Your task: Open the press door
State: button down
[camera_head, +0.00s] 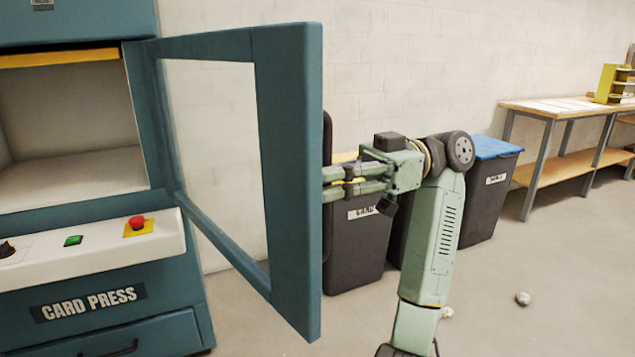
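The press door (289,180) is a teal frame with a see-through pane. It stands swung wide open, out from the right side of the teal card press (95,215). A dark upright handle (327,235) shows just past the door's free edge, on its outer face. My gripper (330,183) is at the handle's middle height, coming from the right. Its fingertips overlap the handle in the picture and end at the door edge, which partly hides them. I cannot tell whether they grip the handle or only touch it.
The press chamber (70,125) is exposed. A control panel with a red button (136,222) and a green button (74,240) is below it. Dark bins (355,245) stand behind the door and my arm. A workbench (550,110) is at the far right. Small crumpled bits (522,298) lie on the floor.

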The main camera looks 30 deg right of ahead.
jog(key=c, duration=1.8)
grip_release()
jog(key=shift+c, duration=0.2)
